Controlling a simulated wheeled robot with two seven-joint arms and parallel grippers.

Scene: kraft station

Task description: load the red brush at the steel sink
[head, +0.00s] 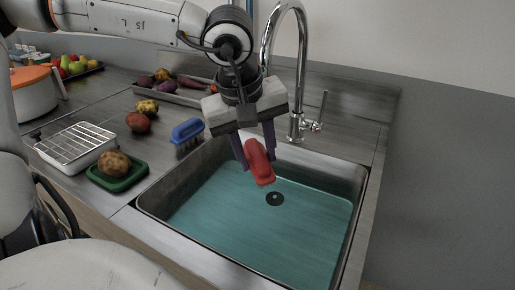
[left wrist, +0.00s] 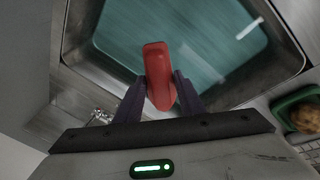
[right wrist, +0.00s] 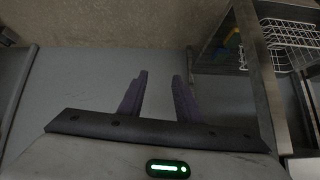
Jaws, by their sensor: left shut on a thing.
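The red brush (head: 260,164) is held between the fingers of my left gripper (head: 255,150), which is shut on it. It hangs over the steel sink (head: 319,167), above the blue-green water (head: 230,215). The left wrist view shows the red brush (left wrist: 158,75) between the two dark fingers, over the basin. I cannot tell whether its lower end touches the water. My right gripper (right wrist: 160,95) shows only in the right wrist view. Its fingers are apart with nothing between them, over a plain grey floor.
A blue brush (head: 188,131) stands left of the sink. A potato (head: 114,163) sits on a green tray (head: 122,184), beside a wire rack (head: 77,143). A chrome faucet (head: 300,70) rises behind the basin. Loose potatoes, a vegetable tray and a pot occupy the left counter.

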